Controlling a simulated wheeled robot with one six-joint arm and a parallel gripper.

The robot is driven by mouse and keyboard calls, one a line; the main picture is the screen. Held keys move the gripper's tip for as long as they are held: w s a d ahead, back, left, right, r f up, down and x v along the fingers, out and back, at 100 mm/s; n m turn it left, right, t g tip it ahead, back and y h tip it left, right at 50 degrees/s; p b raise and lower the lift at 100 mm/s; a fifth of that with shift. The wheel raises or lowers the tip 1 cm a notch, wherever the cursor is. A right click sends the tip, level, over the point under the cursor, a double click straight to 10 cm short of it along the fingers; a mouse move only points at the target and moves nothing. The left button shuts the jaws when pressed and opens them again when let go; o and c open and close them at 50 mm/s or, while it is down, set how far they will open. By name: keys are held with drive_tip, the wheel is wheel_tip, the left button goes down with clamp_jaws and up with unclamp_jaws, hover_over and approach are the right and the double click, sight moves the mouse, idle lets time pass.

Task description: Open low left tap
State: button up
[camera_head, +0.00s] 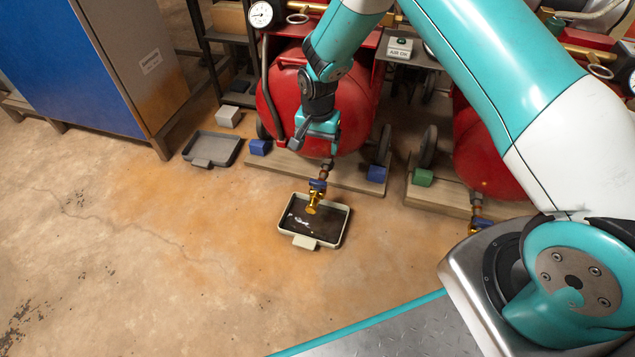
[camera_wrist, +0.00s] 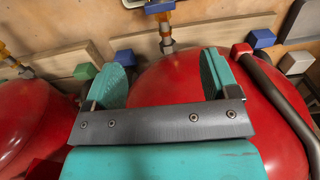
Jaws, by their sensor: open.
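The low left tap (camera_head: 317,196) is a brass valve with a blue handle on a short pipe below the left red tank (camera_head: 345,113). Its outlet hangs over a tray. In the wrist view the tap's blue handle (camera_wrist: 160,6) shows at the top edge, partly cut off. My gripper (camera_wrist: 165,75) is open and empty, with teal pads facing each other over the red tank and the tap beyond them. In the head view my gripper (camera_head: 320,130) is in front of the tank, above the tap and apart from it.
A pale-rimmed tray (camera_head: 341,237) with dark liquid lies under the tap. A second brass tap (camera_head: 478,224) is right, below another red tank (camera_head: 483,150). Blue blocks (camera_head: 377,173) and wheels flank the left tank. A grey tray (camera_head: 212,149) lies left. The front floor is clear.

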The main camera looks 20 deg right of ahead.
sight(318, 182)
wheel_tip(318, 182, down, 15)
drive_tip(key=b, duration=0.7)
drive_tip(key=c, duration=0.9)
